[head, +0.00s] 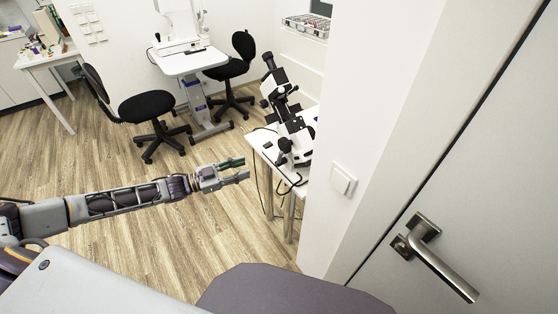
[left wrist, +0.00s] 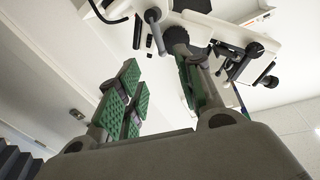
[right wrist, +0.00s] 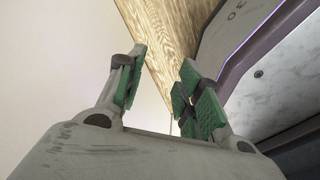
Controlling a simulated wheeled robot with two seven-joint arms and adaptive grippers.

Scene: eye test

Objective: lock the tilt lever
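A black-and-white eye instrument (head: 291,125) stands tilted on a small white table (head: 262,142) beside the wall edge. Its underside, with black knobs and levers, shows at the top of the left wrist view (left wrist: 220,35). A short lever with a grey grip (left wrist: 154,30) hangs there; I cannot tell if it is the tilt lever. My left gripper (head: 238,170) is open and empty, left of the table and apart from the instrument. Its green-padded fingers show in the left wrist view (left wrist: 160,88). My right gripper (right wrist: 162,82) is open and empty, away from the instrument.
A white wall with a light switch (head: 343,180) and a door with a metal handle (head: 436,258) stand close on the right. Black chairs (head: 147,106) and another instrument table (head: 190,62) stand behind. A cable (head: 256,180) hangs by the small table. The wooden floor at left centre is clear.

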